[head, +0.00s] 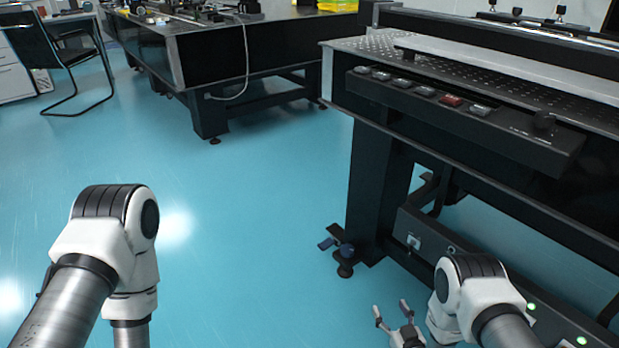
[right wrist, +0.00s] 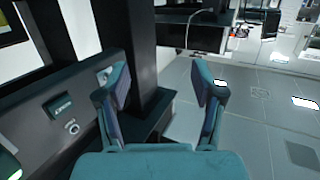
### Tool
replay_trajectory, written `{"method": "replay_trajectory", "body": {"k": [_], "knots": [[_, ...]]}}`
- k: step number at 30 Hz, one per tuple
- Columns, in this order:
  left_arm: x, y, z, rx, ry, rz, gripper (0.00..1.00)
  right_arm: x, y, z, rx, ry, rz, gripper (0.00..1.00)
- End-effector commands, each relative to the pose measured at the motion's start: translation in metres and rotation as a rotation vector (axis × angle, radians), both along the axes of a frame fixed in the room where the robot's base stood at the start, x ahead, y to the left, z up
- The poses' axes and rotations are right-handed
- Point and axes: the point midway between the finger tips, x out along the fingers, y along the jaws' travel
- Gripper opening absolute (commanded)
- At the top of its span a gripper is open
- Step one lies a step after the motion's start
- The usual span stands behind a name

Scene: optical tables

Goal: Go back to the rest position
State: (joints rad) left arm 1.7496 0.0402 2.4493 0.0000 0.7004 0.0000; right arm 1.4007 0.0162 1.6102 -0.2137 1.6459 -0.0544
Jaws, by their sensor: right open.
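My right gripper (head: 391,314) is low at the bottom right of the head view, in front of the near optical table's leg. Its two fingers are apart with nothing between them. In the right wrist view the right gripper (right wrist: 160,88) is also open and empty, with a dark table leg behind it. My left arm comes in at the lower left of the head view and bends downward. Its gripper is out of the frame.
The near optical table (head: 480,62) fills the right, with a black switch panel (head: 455,105) along its side. A second optical table (head: 215,45) stands at the back. A black chair (head: 62,50) is at the far left. The blue floor (head: 240,200) between is clear.

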Motion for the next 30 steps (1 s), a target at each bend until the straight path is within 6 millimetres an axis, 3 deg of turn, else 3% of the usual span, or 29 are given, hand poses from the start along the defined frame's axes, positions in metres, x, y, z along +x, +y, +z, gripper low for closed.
{"method": "replay_trajectory", "body": {"k": [1, 3, 8, 11, 16, 21, 25, 27, 30], "knots": [[0.000, 0.000, 0.001, 0.000, 0.000, 0.000, 0.00, 0.003, -0.003, 0.014, -0.003, 0.015, -0.010, 0.68], [0.000, 0.000, 0.001, 0.000, 0.001, 0.000, 0.00, -0.003, -0.007, 0.022, -0.012, 0.084, -0.026, 0.68], [0.000, 0.000, 0.000, 0.000, 0.001, 0.000, 0.00, -0.042, -0.018, 0.022, -0.037, 0.336, -0.070, 0.68], [0.000, 0.000, 0.000, 0.000, 0.001, 0.000, 0.00, -0.088, -0.025, 0.014, -0.053, 0.552, -0.101, 0.68], [0.000, 0.000, 0.000, 0.000, 0.001, 0.000, 0.00, -0.183, -0.033, 0.005, -0.073, 0.906, -0.145, 0.68], [0.000, 0.000, 0.000, 0.000, 0.001, 0.000, 0.00, -0.273, -0.037, 0.002, -0.091, 1.209, -0.175, 0.68], [0.000, 0.000, 0.001, 0.000, 0.001, 0.000, 0.00, -0.333, -0.039, 0.006, -0.102, 1.429, -0.199, 0.68], [-0.001, 0.000, 0.032, 0.000, 0.002, 0.000, 0.00, -0.335, -0.039, 0.038, -0.100, 1.448, -0.202, 0.68], [0.000, 0.000, 0.063, 0.000, 0.000, 0.000, 0.00, -0.334, -0.039, 0.067, -0.100, 1.445, -0.201, 0.68]]}}
